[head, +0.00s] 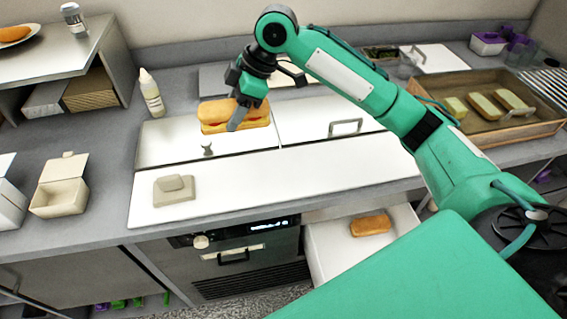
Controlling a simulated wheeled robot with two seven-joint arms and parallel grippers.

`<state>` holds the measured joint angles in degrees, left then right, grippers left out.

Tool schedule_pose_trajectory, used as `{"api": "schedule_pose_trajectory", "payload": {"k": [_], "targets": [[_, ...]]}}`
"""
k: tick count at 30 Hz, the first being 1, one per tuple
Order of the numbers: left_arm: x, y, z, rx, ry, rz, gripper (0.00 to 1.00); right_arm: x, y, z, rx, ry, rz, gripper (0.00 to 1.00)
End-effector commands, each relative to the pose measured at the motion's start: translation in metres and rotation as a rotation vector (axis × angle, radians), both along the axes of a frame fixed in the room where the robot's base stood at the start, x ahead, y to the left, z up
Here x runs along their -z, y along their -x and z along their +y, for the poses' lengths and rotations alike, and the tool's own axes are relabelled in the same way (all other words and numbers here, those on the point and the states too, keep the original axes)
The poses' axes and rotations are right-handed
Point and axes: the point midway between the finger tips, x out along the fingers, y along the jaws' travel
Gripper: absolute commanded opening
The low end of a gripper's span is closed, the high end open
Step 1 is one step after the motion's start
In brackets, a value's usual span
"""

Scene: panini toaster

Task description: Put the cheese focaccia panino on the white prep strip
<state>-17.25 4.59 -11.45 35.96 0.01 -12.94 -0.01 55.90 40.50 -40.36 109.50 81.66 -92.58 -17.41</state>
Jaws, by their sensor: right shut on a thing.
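A long golden panino (218,112) with a thin red filling line is in my right gripper (240,113). The gripper is shut on it from above, with a grey finger across its near side. The panino appears above the left steel lid; the exact gap beneath it is hard to judge. The white prep strip (300,173) runs along the counter front, nearer than the panino. A small beige block-like object (174,190) sits on its left end. I cannot tell by its looks that the held panino is the cheese focaccia one. My left gripper is not in view.
Two lids with handles (345,127) lie behind the strip. A wooden tray (545,125) at right holds several bread pieces. An open white drawer (325,250) below the strip holds a browned piece (370,225). A bottle (152,95) stands at left. The strip's middle is clear.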

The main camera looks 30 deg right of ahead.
Motion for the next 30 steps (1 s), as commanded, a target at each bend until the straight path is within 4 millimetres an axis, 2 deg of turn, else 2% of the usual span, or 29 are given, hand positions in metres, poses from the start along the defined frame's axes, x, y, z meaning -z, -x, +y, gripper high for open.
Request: {"api": "schedule_pose_trajectory", "payload": {"k": [4, 15, 18, 21, 26, 30], "targets": [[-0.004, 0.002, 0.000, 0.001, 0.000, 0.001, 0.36, 0.019, 0.002, 0.000, -0.019, 0.001, 0.006, 0.27], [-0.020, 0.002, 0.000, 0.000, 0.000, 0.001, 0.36, 0.117, 0.002, 0.000, -0.018, 0.003, 0.006, 0.27], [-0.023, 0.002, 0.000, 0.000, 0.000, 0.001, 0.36, 0.136, 0.001, 0.000, -0.017, 0.002, 0.004, 0.27], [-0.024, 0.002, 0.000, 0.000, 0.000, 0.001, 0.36, 0.149, 0.001, 0.000, -0.016, 0.001, 0.003, 0.27], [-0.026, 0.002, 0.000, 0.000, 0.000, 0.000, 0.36, 0.159, 0.001, 0.000, -0.017, 0.002, 0.001, 0.27], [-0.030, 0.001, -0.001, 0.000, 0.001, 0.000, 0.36, 0.177, 0.001, 0.000, -0.016, 0.002, 0.004, 0.27]]}}
